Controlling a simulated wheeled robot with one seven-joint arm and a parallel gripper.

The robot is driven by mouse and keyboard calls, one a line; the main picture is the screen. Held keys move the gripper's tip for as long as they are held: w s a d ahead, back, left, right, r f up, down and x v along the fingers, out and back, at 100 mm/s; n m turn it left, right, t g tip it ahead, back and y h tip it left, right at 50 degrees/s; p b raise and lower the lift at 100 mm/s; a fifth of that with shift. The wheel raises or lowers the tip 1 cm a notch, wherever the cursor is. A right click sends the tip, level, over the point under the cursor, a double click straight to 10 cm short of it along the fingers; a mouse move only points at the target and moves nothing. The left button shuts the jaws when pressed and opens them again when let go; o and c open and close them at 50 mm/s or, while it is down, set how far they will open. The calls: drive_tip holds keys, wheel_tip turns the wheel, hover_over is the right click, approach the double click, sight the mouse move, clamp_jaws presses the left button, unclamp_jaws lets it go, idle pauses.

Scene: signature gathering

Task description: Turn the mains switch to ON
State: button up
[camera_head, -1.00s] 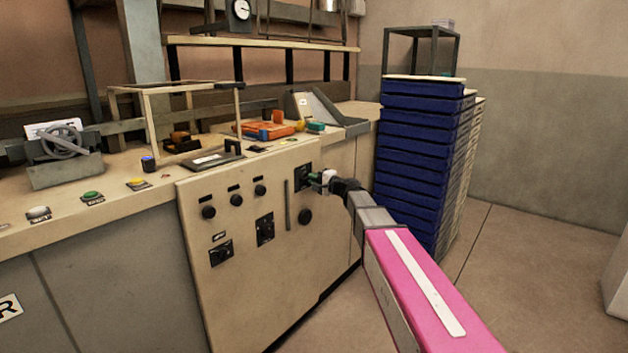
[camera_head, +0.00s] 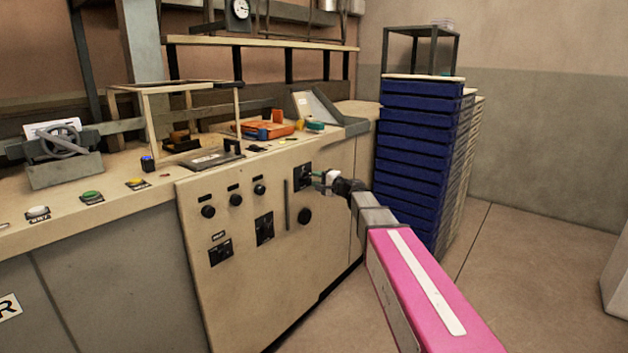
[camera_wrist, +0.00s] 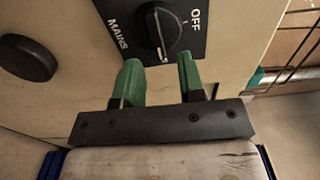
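The mains switch is a round black rotary knob (camera_wrist: 163,30) with a raised grip bar, on a dark plate (camera_wrist: 194,40). The plate bears the words MAINS at its left and OFF to the right of the knob. A pale line shows on the bar's upper part; no ON label is in view. My gripper (camera_wrist: 159,72) is open and empty, its two green fingers apart just below the knob in the wrist view. In the head view my gripper (camera_head: 320,179) is at the panel's right side, beside the dark switch plate (camera_head: 302,172), which it partly covers.
Another round black knob (camera_wrist: 27,57) is left of the plate. The beige panel (camera_head: 245,290) carries several other knobs and switches. Open floor (camera_head: 530,260) lies farther right.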

drive_tip(key=v, duration=0.9)
drive_tip(key=s+d+f+n+g+h, duration=0.1)
drive_tip(key=s+f+n+g+h, duration=0.15)
drive_tip(key=s+f, duration=0.55)
drive_tip(key=s+d+f+n+g+h, duration=0.1)
drive_tip(key=s+f+n+g+h, duration=0.2)
drive_tip(key=s+f, duration=0.5)
drive_tip(key=s+d+f+n+g+h, duration=0.2)
drive_tip(key=s+d+f+g+h, duration=0.3)
drive_tip(key=s+d+f+h, duration=0.3)
drive_tip(key=s+d+f, duration=0.3)
drive_tip(key=s+f, duration=0.1)
drive_tip(key=shift+f+h, duration=0.3)
drive_tip(key=shift+h, duration=0.05)
